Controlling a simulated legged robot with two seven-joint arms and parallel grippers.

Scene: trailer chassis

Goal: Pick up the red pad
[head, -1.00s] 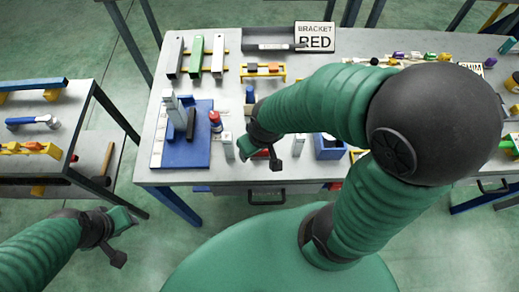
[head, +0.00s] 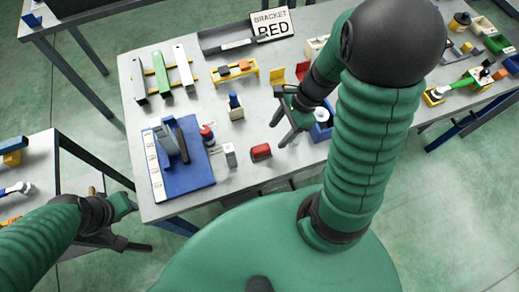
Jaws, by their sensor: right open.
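A small red pad (head: 261,152) with a dark lower edge lies near the front edge of the grey table, right of the blue base plate. My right gripper (head: 278,134) is open and empty, with its fingers apart just right of and behind the pad, not around it. My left gripper (head: 128,222) is low at the left, off the table's front left corner. Whether its jaws are open is unclear.
A small grey block (head: 230,155) stands just left of the pad. A blue base plate (head: 197,183) carries a grey upright bracket. A blue box (head: 321,130) is right of my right gripper. A tray (head: 226,40) and a BRACKET RED sign (head: 272,24) are at the back.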

